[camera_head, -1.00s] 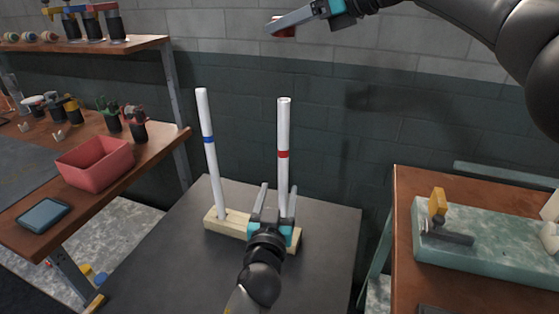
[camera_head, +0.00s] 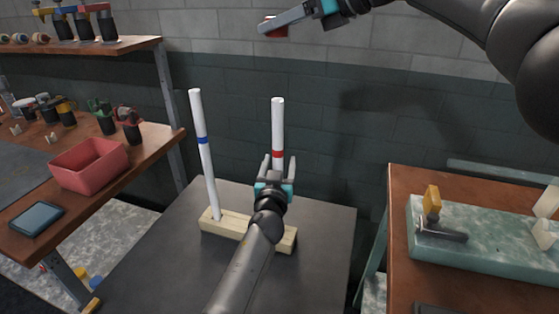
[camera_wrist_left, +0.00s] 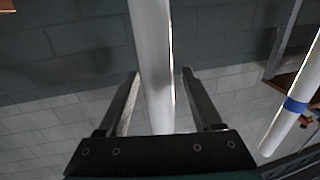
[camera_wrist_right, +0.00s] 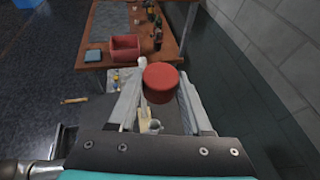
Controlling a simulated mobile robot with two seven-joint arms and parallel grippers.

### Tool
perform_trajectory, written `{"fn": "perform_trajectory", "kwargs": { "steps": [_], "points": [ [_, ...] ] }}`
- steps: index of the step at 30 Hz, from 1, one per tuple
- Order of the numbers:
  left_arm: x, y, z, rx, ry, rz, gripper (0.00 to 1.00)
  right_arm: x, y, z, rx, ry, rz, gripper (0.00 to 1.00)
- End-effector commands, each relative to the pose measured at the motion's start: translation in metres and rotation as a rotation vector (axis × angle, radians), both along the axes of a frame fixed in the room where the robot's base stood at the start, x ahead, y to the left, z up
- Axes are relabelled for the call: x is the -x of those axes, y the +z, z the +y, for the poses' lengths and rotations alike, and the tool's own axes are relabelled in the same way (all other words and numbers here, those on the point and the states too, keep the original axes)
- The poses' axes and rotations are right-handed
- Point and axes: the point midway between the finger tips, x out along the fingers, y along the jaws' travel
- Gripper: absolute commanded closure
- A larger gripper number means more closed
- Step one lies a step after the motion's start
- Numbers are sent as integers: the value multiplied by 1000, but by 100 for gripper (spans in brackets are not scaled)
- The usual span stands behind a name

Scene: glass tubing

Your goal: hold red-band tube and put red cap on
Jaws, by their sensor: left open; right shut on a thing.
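The red-band tube (camera_head: 278,122) stands upright in the wooden block (camera_head: 240,229), its red band near mid-height. The blue-band tube (camera_head: 202,155) leans a little in the same block at left; it also shows in the left wrist view (camera_wrist_left: 294,104). My left gripper (camera_head: 278,167) is open, its fingers on either side of the red-band tube just below the band; the left wrist view shows the tube (camera_wrist_left: 155,60) between the spread fingers. My right gripper (camera_head: 266,28) is high above, shut on the red cap (camera_wrist_right: 161,83), apart from the tube's top.
A wooden bench with a pink bin (camera_head: 89,165) and a phone-like slab (camera_head: 37,216) is at left. A bench with a green stone slab (camera_head: 480,240) is at right. A brick wall stands behind. The dark table (camera_head: 160,258) is clear around the block.

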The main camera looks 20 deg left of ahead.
Motion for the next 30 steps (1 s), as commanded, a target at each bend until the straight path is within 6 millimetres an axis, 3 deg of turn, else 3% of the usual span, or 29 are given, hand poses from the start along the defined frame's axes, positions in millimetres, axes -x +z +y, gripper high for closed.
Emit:
{"fn": "perform_trajectory", "kwargs": {
  "steps": [11,27,30],
  "points": [
    [-4,0,0,1,0,1,33,0,0,0,0,0,0,100],
    [-3,0,0,1,0,1,93,0,0,0,0,0,0,100],
    [-3,0,0,1,-1,1,100,0,0,0,0,0,0,100]
  ]
}}
